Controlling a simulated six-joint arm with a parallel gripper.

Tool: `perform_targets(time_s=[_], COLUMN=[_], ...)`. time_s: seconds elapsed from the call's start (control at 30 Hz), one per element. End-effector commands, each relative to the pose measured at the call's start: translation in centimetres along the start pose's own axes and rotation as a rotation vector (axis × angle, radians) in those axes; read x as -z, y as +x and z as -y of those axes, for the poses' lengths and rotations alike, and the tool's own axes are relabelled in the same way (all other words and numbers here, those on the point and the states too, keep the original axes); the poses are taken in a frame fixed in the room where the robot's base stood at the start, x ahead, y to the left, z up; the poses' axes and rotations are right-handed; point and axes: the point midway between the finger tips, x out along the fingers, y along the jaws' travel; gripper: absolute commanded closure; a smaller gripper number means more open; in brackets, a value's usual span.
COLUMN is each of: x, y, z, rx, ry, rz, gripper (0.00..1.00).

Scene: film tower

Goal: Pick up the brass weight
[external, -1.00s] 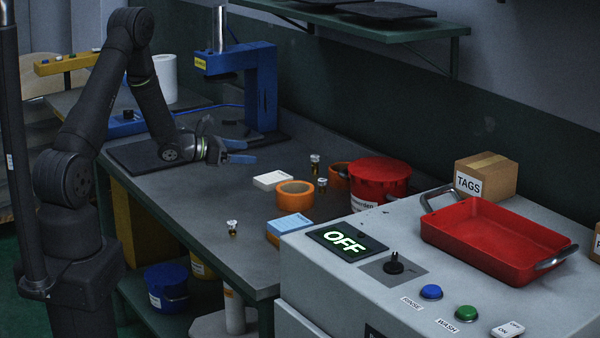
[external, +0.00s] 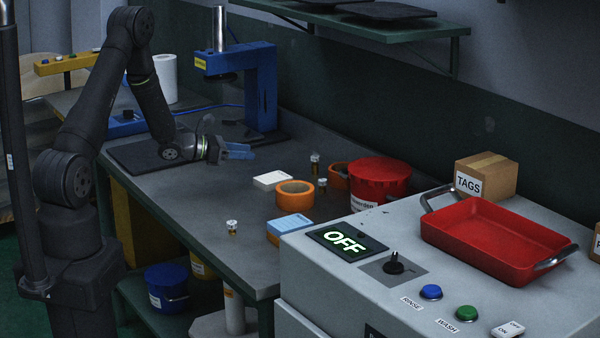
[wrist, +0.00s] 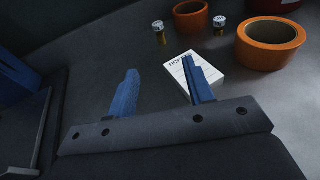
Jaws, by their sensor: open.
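I cannot tell which is the brass weight. In the wrist view two such cylinders show beyond the fingers, one at upper middle (wrist: 159,35) and one farther right (wrist: 219,26).
A white ticket box (external: 269,181) lies just right of my gripper. Beyond are orange rolls (external: 295,198), a red tub (external: 378,180) and a blue-topped box (external: 289,230). A blue press (external: 264,90) stands behind.

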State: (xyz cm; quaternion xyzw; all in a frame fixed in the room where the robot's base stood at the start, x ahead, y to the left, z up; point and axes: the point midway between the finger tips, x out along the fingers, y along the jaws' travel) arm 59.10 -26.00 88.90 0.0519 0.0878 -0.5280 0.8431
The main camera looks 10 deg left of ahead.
Motion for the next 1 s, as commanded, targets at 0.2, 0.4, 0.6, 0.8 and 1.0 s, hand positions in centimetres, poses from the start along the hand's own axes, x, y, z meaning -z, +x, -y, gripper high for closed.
perform_targets(time_s=[0.2, 0.4, 0.6, 0.8, 1.0], x=[-3.7, -6.3, -7.3, -7.6, -7.7], y=[-0.2, -2.7, -7.1, -12.1, -15.6], z=[7.0, 15.4, 21.6, 25.1, 26.1], rx=[0.202, 0.410, 0.520, 0.527, 0.476], ry=[0.007, 0.042, 0.124, 0.243, 0.345], rz=[-0.105, -0.310, -0.547, -0.770, -0.906], gripper=[0.52, 0.52, 0.52, 0.52, 0.52])
